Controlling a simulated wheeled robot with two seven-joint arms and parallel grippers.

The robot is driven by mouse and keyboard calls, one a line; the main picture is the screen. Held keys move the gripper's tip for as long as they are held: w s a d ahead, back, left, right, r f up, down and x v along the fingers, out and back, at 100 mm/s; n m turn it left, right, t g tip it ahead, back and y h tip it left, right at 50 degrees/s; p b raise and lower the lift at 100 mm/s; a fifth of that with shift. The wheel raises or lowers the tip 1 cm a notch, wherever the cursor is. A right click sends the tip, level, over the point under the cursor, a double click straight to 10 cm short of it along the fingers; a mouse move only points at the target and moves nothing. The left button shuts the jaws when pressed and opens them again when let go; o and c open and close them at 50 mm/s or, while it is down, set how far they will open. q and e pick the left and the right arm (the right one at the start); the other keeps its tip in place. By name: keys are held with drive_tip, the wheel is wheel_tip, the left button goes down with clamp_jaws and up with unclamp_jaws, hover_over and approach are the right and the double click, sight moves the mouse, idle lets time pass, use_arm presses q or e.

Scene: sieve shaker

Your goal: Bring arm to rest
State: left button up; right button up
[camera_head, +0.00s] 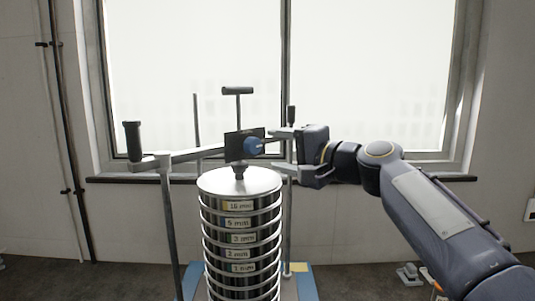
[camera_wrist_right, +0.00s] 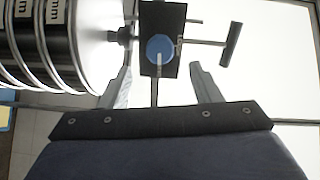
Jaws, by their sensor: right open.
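My right gripper (camera_head: 272,150) reaches in from the right in the head view, beside the clamp head of the sieve shaker. Its jaws are open, and they show spread apart in the right wrist view (camera_wrist_right: 160,88). The dark clamp block (camera_head: 238,145) with a blue round knob (camera_head: 254,146) stands just beyond the fingertips, and the knob shows between the fingers in the wrist view (camera_wrist_right: 160,48). I cannot tell whether a finger touches the block. The sieve stack (camera_head: 240,225) stands upright under the clamp, with its lid (camera_head: 240,181) on top. My left gripper is out of view.
A crossbar (camera_head: 200,154) runs from a left post (camera_head: 170,220) with a black handle (camera_head: 133,140) to the right post (camera_head: 289,225). A T-handle (camera_head: 237,91) rises above the clamp. The shaker stands on a blue base (camera_head: 192,284). The window wall is behind.

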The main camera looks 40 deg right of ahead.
drive_tip(key=shift+s+d, duration=0.1)
drive_tip(key=shift+s, duration=0.7)
drive_tip(key=s+a+f+n+g+y, duration=0.2)
drive_tip(key=s+a+f+n+g, duration=0.15)
drive_tip(key=a+f, duration=0.6)
drive_tip(key=s+a+f+n+g+y, duration=0.1)
drive_tip(key=s+a+f+n+g, duration=0.4)
drive_tip(key=f, duration=0.7)
drive_tip(key=s+a+f+n+g, duration=0.1)
drive_tip(key=s+a+f+n, duration=0.1)
drive_tip(key=f, duration=0.6)
drive_tip(key=s+a+f+n+g, duration=0.2)
drive_tip(key=s+a+f, duration=0.3)
drive_tip(key=f, duration=0.3)
drive_tip(key=shift+s+n+h, duration=0.4)
drive_tip(key=shift+s+n, duration=0.2)
drive_tip(key=shift+n, duration=0.05)
drive_tip(key=shift+f+g, duration=0.1)
drive_tip(key=shift+g, duration=0.15)
